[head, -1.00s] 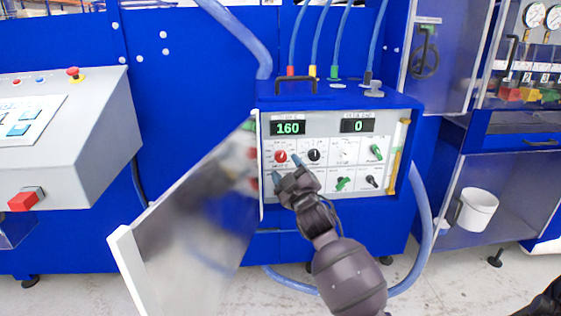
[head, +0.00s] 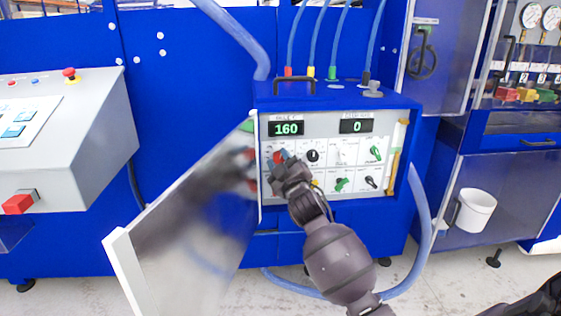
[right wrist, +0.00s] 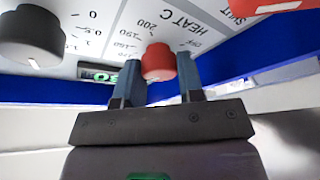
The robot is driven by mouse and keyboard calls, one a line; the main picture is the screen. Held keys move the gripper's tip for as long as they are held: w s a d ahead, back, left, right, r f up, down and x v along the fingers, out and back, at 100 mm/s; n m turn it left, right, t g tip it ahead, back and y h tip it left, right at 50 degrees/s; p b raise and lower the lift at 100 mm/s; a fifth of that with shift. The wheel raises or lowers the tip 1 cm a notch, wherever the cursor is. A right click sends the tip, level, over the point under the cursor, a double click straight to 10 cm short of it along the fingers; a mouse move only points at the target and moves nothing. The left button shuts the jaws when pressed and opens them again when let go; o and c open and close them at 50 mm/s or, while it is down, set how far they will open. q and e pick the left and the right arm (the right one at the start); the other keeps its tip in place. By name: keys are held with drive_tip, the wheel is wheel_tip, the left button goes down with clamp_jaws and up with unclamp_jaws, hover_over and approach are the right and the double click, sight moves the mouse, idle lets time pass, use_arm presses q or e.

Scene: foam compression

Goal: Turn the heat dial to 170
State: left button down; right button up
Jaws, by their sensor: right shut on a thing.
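The red heat dial (head: 279,156) is on the white front panel (head: 335,150) of the blue control box, below the left display (head: 286,129), which reads 160. My right gripper (head: 281,161) is at the dial and partly covers it. In the right wrist view, the red dial (right wrist: 158,62) sits between the two blue fingers of my right gripper (right wrist: 159,76), which are shut on it. The scale beside it is marked "HEAT C", with 190 and 200 legible. My left gripper is not in view.
A black knob (head: 313,156) is close right of the heat dial. The open door (head: 185,235) stands just left of the panel. A right display (head: 356,126) reads 0.

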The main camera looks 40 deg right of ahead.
drive_tip(key=shift+m, duration=0.4)
drive_tip(key=m+h, duration=0.2)
drive_tip(key=m, duration=0.1)
drive_tip(key=shift+m+h+p, duration=0.3)
drive_tip(key=shift+m+h, duration=0.7)
drive_tip(key=shift+m, duration=1.1)
drive_tip(key=o, duration=0.9)
drive_tip(key=shift+f, duration=0.1)
